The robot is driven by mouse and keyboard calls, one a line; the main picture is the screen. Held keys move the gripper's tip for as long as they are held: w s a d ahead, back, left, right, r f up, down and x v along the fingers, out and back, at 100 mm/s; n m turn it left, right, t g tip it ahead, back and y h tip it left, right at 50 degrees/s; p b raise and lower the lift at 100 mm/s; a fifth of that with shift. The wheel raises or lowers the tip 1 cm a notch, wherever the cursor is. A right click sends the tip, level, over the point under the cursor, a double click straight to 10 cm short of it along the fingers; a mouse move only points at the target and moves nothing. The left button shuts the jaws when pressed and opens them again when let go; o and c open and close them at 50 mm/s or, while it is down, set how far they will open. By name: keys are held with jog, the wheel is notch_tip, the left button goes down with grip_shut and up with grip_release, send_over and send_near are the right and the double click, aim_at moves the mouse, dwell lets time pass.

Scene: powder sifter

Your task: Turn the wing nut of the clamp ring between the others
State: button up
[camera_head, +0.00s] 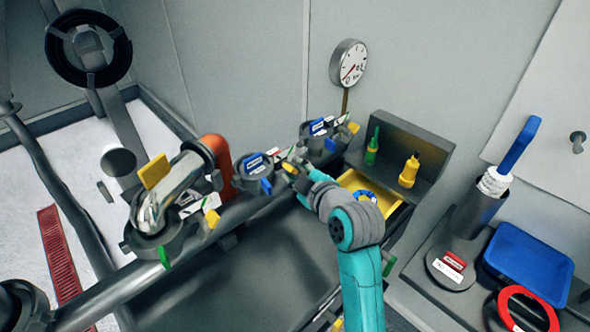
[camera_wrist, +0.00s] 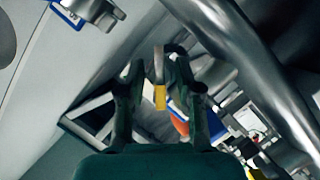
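Three clamp rings sit along a row of pipework in the head view: a large left one (camera_head: 160,238), the middle one (camera_head: 258,174) and a right one (camera_head: 318,141). Yellow pieces that look like wing nuts show at the left ring (camera_head: 211,218) and right ring (camera_head: 353,127). My gripper (camera_head: 292,169) is at the right side of the middle ring and partly covers its yellow piece. In the wrist view my gripper's dark fingers (camera_wrist: 154,80) stand apart, with a yellow tab (camera_wrist: 160,97) on a grey stem between them. Contact with the fingers cannot be told.
An orange cylinder (camera_head: 217,163) stands left of the middle ring. A yellow tray (camera_head: 372,190), a green bottle (camera_head: 372,148) and a yellow bottle (camera_head: 409,171) are right of my arm. A dial gauge (camera_head: 348,63) rises behind. A blue tray (camera_head: 530,262) lies far right.

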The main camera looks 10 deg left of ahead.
jog(key=shift+w+a+f, duration=0.15)
jog(key=shift+w+a, duration=0.05)
jog(key=shift+w, duration=0.15)
jog(key=shift+c, duration=0.2)
grip_shut()
